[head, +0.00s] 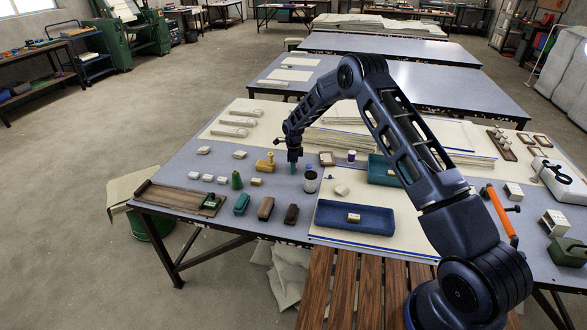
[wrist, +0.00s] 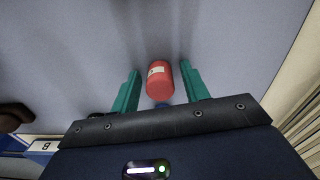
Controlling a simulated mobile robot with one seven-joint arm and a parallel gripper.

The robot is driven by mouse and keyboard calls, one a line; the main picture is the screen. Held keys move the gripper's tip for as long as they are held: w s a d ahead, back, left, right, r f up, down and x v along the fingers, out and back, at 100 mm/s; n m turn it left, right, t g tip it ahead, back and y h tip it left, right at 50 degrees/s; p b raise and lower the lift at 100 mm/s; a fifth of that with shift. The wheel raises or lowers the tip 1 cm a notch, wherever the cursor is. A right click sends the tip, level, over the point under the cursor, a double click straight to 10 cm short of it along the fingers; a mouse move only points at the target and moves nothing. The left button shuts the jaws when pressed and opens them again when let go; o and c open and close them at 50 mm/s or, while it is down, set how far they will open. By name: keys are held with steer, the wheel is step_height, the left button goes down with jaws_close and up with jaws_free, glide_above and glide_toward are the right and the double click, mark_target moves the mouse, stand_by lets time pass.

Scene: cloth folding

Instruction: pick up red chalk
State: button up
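The red chalk (wrist: 160,82) is a short red cylinder with a pale label, on the grey tabletop in the wrist view. My gripper (wrist: 158,83) is open, with its two teal fingers on either side of the chalk. Gaps show between the chalk and both fingers. In the head view my gripper (head: 293,168) points down over the near table. I cannot make out the chalk there; the gripper seems to hide it.
A dark cup with a white rim (head: 310,181) stands just right of my gripper, and a yellow object (head: 265,164) just left. A blue tray (head: 354,218) lies nearer. Several small blocks and a wooden tray (head: 180,199) lie to the left.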

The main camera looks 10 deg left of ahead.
steer(key=c, duration=0.8)
steer(key=shift+r, duration=0.15)
